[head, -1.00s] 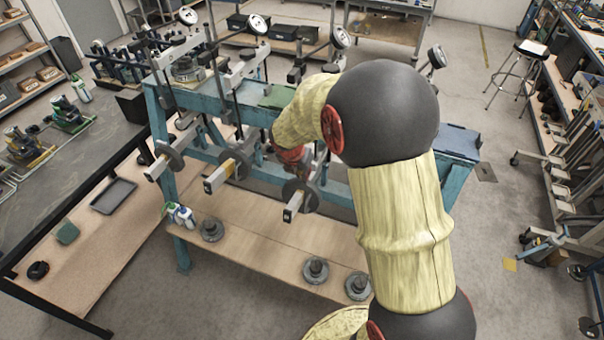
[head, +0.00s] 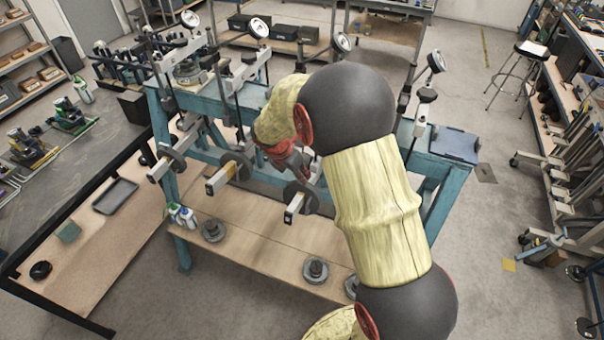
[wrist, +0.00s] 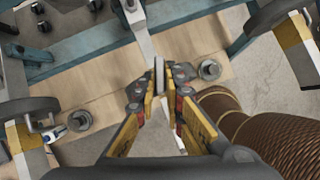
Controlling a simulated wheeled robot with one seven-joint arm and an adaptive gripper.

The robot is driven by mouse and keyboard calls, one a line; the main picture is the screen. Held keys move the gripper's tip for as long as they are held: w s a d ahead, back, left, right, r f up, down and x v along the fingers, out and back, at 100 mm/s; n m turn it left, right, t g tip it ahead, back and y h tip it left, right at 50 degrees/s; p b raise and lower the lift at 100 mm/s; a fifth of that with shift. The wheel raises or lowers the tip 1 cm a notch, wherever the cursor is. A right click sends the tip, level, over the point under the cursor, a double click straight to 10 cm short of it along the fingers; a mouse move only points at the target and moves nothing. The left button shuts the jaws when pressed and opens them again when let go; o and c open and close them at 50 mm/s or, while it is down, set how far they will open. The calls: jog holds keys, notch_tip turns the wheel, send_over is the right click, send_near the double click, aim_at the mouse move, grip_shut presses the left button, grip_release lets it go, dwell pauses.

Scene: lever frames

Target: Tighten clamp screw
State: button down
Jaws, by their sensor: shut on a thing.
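Levers with grey discs and pale square bar ends stick out from a blue test frame (head: 205,98). My gripper (head: 290,162) is red and yellow, and reaches in beside the right-hand disc (head: 301,197), with the middle disc (head: 237,164) to its left. In the wrist view my gripper (wrist: 161,78) is shut on a thin grey part (wrist: 159,68), seen nearly edge-on near the end of a pale lever bar (wrist: 141,28). I cannot tell whether that part is the clamp screw. The fingers hide its lower portion.
Neighbouring discs stand close on the left (wrist: 32,108) and right (wrist: 270,20) in the wrist view. A wooden shelf (head: 265,250) below holds round weights (head: 315,270) and small bottles (head: 182,215). A workbench (head: 70,185) stands at left.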

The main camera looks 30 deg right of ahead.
jog(key=m+g+p, duration=0.1)
jog(key=m, duration=0.1)
jog(key=m+g+p, duration=0.1)
jog(key=m+p, duration=0.1)
jog(key=shift+w+r+g, duration=0.1)
jog(key=shift+w+g, duration=0.3)
jog(key=m+g+p, duration=0.1)
jog(key=m+p, duration=0.1)
jog(key=m, duration=0.1)
jog(key=shift+w, duration=0.2)
jog(key=m, duration=0.1)
jog(key=m+g, duration=0.1)
jog(key=m+g+y+p, duration=0.1)
jog(key=shift+w+d+f+m, duration=0.1)
jog(key=shift+w+f+m, duration=0.1)
jog(key=shift+w+m, duration=0.1)
jog(key=shift+w+d+m+g+y+p, duration=0.15)
jog(key=shift+m+g+y+p, duration=0.4)
jog(key=shift+m, duration=0.85)
jog(key=shift+g, duration=0.35)
jog(key=c, duration=1.9)
grip_release()
